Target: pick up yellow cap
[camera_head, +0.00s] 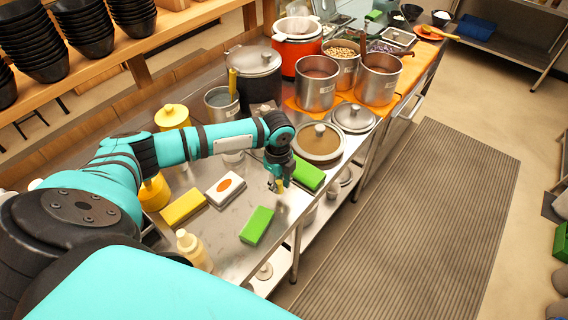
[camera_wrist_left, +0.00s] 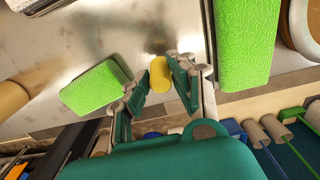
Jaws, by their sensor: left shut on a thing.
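The yellow cap (camera_wrist_left: 159,73) sits between the two fingertips of my left gripper (camera_wrist_left: 158,78) in the left wrist view. The gripper is shut on it, over the steel counter (camera_wrist_left: 165,30). In the head view my left gripper (camera_head: 277,184) hangs near the counter's front edge, between two green blocks. A little of the yellow cap (camera_head: 280,188) shows at its fingertips there. I cannot tell whether the cap still touches the counter. My right gripper is in neither view.
Green blocks (camera_head: 257,225) (camera_head: 308,174) lie on both sides of the gripper. A lidded pan (camera_head: 318,142) and metal pots (camera_head: 317,83) stand behind.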

